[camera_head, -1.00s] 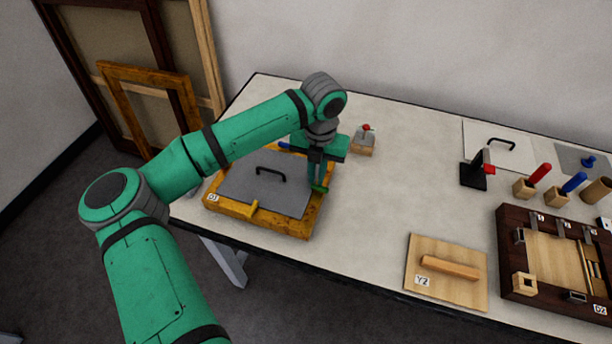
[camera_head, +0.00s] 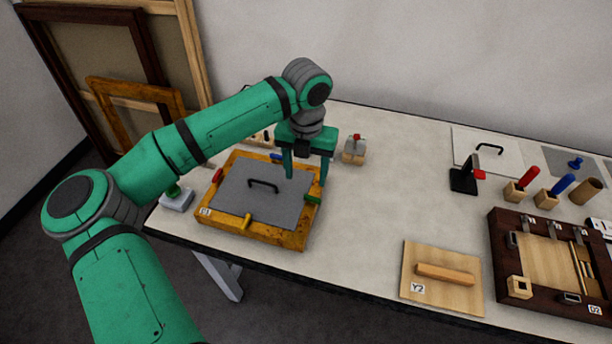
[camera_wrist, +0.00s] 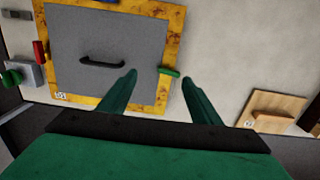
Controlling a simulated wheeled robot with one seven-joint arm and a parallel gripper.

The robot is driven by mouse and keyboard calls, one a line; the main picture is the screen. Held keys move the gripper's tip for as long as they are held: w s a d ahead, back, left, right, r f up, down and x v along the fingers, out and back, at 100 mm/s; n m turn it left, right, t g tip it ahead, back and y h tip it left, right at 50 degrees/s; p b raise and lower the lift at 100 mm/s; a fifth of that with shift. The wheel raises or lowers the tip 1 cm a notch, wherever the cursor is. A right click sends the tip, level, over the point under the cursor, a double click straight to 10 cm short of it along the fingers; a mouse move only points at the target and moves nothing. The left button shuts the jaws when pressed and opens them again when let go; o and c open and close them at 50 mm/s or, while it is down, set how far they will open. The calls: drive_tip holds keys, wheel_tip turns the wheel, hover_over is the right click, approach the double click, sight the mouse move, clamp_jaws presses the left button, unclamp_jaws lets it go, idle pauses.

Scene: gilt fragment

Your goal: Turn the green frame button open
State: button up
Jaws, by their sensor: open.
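The gilt frame (camera_head: 222,232) marked 01 lies flat on the table around a grey panel (camera_head: 262,197) with a black handle. The green frame button (camera_head: 312,199) sits on its right side. In the wrist view the green button (camera_wrist: 170,72) lies across the frame strip, its inner end reaching the panel's edge. My gripper (camera_head: 306,176) is open and empty, fingers pointing down above the frame's right side. In the wrist view the fingertips (camera_wrist: 159,78) show to either side of the button, apart from it.
Red (camera_head: 217,175), blue (camera_head: 277,157) and yellow (camera_head: 247,221) buttons sit on the other sides. A small block with a red knob (camera_head: 355,148) stands behind right. A wooden board (camera_head: 425,290) marked Y2 and a dark frame (camera_head: 500,240) lie right. The table between is clear.

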wheel_tip(320, 180, up, 7)
drive_tip(key=shift+f, duration=0.15)
idle(0.8)
idle(0.5)
wheel_tip(320, 180, up, 11)
drive_tip(key=shift+s, duration=0.15)
idle(0.3)
drive_tip(key=shift+f, duration=0.1)
